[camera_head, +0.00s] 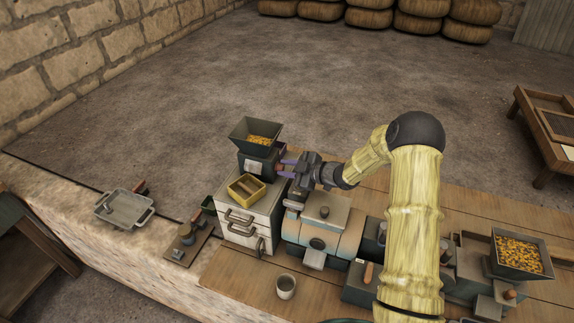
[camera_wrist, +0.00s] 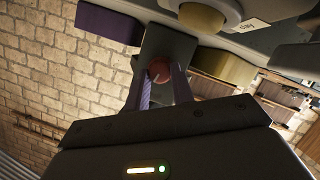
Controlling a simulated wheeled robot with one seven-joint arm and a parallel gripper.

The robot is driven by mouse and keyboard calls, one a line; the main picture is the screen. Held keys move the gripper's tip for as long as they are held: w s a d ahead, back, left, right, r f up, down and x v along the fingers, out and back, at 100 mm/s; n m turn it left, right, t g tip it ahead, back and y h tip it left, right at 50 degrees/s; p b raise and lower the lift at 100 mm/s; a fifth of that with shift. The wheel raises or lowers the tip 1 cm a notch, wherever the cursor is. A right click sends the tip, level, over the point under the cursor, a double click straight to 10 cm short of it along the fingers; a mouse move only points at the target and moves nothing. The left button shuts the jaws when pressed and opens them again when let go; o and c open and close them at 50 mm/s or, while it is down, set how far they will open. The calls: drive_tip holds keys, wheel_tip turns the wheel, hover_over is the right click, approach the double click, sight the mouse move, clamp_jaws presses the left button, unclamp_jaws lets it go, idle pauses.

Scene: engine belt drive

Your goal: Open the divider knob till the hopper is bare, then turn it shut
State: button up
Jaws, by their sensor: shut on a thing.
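The hopper (camera_head: 250,128) is a dark, flared square funnel on top of the dark divider body (camera_head: 253,167). Orange-yellow grain (camera_head: 259,140) lies in its bottom. My gripper (camera_head: 282,168) is at the right side of the divider, its purple fingers pointing left at it. In the wrist view, my gripper (camera_wrist: 162,82) is shut on a round reddish-brown knob (camera_wrist: 160,70), which sits between the fingertips against a dark plate. In the head view the knob is hidden by the fingers. A yellow divided box (camera_head: 246,188) stands just in front of the divider.
A white cabinet with drawers (camera_head: 240,225) carries the yellow box. A blue-grey machine (camera_head: 324,225) is to its right. A second grain-filled hopper (camera_head: 521,254) is at the far right. A cup (camera_head: 286,287) stands in front, and a metal tray (camera_head: 124,209) lies on the left ledge.

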drive_tip(key=m+p, duration=0.1)
drive_tip(key=m+g+p, duration=0.1)
drive_tip(key=p, duration=0.1)
drive_tip(key=shift+w+r+g, duration=0.15)
drive_tip(key=shift+g, duration=0.15)
drive_tip(key=m, duration=0.1)
drive_tip(key=m+g+y+p, duration=0.1)
drive_tip(key=m, duration=0.1)
drive_tip(key=shift+w+d+g, duration=0.15)
drive_tip(key=shift+g, duration=0.15)
drive_tip(key=shift+w+d+f+m+g+y+b, duration=0.1)
drive_tip(key=shift+m+g+y+b, duration=0.3)
drive_tip(key=shift+m, duration=0.55)
drive_tip(key=shift+w+a+f+m+g+y+b, duration=0.15)
drive_tip(key=shift+m+g+y+b, duration=0.3)
drive_tip(key=shift+m, duration=0.55)
drive_tip(key=shift+d+f+m+g+y+b, duration=0.15)
drive_tip(key=shift+m+g+y+b, duration=0.15)
drive_tip(key=shift+m+g, duration=0.45)
drive_tip(key=shift+r+m, duration=0.1)
drive_tip(key=shift+m, duration=0.2)
drive_tip(key=o, duration=1)
